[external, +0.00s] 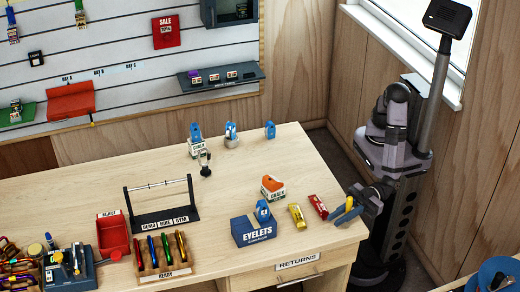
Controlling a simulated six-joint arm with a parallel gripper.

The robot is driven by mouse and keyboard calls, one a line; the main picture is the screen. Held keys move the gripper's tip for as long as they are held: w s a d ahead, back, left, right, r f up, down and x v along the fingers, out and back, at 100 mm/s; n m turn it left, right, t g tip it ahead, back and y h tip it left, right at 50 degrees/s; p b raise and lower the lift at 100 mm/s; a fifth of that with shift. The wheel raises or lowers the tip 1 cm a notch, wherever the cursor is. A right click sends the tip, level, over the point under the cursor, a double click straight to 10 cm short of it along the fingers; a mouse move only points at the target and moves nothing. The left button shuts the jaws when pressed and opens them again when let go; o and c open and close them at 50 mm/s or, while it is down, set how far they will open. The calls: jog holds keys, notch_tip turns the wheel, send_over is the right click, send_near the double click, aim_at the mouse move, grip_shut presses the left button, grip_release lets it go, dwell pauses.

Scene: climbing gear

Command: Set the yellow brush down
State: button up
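A yellow, brush-sized piece (297,216) lies on the table, right of the blue EYELETS box (254,230). I cannot tell for sure that it is the yellow brush. My gripper (345,211) is low at the right edge of the table, to the right of this piece and apart from it. A small yellow part and a blue part show at its jaws. They are too small to tell whether they are a held thing, and whether the jaws are open or shut.
A red piece (318,207) lies between the yellow piece and my gripper. A white and orange chalk box (272,188) stands behind. A black rack (162,203), a red REJECT tray (112,236) and a wooden READY holder (163,264) stand left. The table (235,185) is clear mid-back.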

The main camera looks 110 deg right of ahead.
grip_shut()
jog(key=shift+r, duration=0.15)
notch_tip(320, 180, up, 18)
jog(key=p, duration=0.7)
jog(key=shift+p, duration=0.35)
jog(key=shift+f, duration=0.25)
notch_tip(320, 180, down, 8)
jog(key=b, duration=0.8)
